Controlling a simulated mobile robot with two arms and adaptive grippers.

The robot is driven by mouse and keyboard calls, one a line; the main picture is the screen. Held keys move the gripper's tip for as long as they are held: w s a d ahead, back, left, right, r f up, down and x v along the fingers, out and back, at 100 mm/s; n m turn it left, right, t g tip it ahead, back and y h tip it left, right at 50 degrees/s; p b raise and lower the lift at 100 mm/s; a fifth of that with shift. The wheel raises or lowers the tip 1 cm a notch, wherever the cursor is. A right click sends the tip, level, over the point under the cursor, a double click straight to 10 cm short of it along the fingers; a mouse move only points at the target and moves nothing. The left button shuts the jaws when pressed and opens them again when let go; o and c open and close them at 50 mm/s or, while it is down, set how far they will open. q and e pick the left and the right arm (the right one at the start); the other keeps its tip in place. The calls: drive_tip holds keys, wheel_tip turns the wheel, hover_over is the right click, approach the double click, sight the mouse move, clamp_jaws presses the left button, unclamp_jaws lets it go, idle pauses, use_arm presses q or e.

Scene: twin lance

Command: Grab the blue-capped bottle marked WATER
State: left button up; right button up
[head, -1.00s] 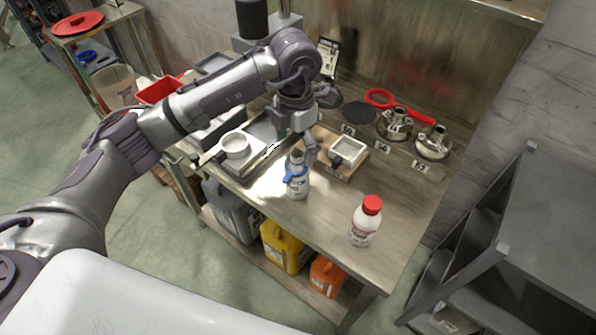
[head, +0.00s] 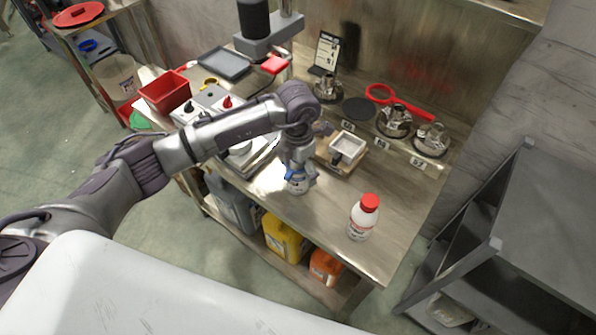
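A red-capped white bottle (head: 362,219) stands apart to the right. My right gripper is out of view.
The metal workbench (head: 395,205) is clear around the red-capped bottle. A square dish on a wooden block (head: 347,147) sits just behind my gripper. Metal fittings (head: 431,140) line the back. A red bin (head: 166,91) is at left. A grey shelf (head: 540,220) stands right.

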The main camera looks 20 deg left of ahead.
use_arm(q)
drive_tip(key=shift+r, duration=0.1)
drive_tip(key=c, duration=1.4)
drive_tip(key=shift+c, duration=0.2)
